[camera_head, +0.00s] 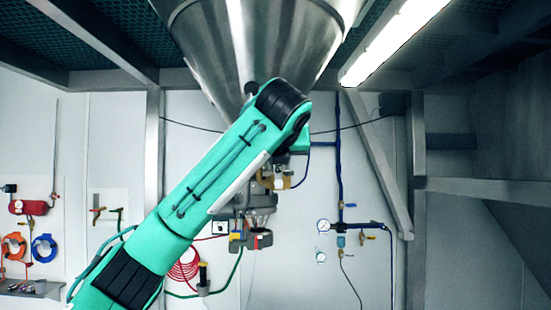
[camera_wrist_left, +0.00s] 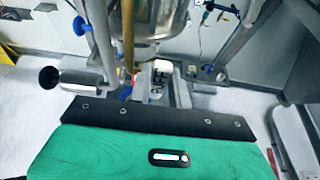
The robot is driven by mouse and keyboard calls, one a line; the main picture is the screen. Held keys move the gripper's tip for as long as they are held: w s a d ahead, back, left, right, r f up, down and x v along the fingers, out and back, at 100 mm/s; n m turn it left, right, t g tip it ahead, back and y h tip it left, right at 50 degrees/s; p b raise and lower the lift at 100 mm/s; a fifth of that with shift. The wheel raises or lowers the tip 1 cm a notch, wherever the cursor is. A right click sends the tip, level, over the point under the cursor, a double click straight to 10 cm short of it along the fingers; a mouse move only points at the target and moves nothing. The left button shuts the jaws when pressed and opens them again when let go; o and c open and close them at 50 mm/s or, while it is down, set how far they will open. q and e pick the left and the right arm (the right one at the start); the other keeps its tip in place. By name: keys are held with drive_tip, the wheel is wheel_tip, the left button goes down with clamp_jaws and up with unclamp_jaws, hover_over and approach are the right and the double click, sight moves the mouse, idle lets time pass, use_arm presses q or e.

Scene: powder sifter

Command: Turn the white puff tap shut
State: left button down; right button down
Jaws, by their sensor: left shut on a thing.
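My left arm reaches up from the lower left in the head view and bends over beneath the big steel hopper (camera_head: 245,40). Its forearm covers much of what lies behind it. In the left wrist view my left gripper (camera_wrist_left: 160,92) is beyond my green wrist housing. It is shut on a small white part (camera_wrist_left: 161,68), which appears to be the white puff tap. The tap's handle angle is too small to tell. My right gripper is in neither view.
Hoses, a gauge (camera_head: 323,226) and small valves are on the back wall.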

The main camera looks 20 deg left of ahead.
use_arm(q)
drive_tip(key=shift+w+d+f, duration=0.1)
drive_tip(key=shift+f, duration=0.1)
idle(0.3)
drive_tip(key=c, duration=1.3)
unclamp_jaws()
drive_tip(key=shift+r, duration=0.1)
drive_tip(key=b+v, duration=0.7)
drive_tip(key=v, duration=0.6)
drive_tip(key=shift+s+d+r, duration=0.2)
drive_tip(key=shift+s, duration=0.1)
drive_tip(key=shift+a, duration=0.1)
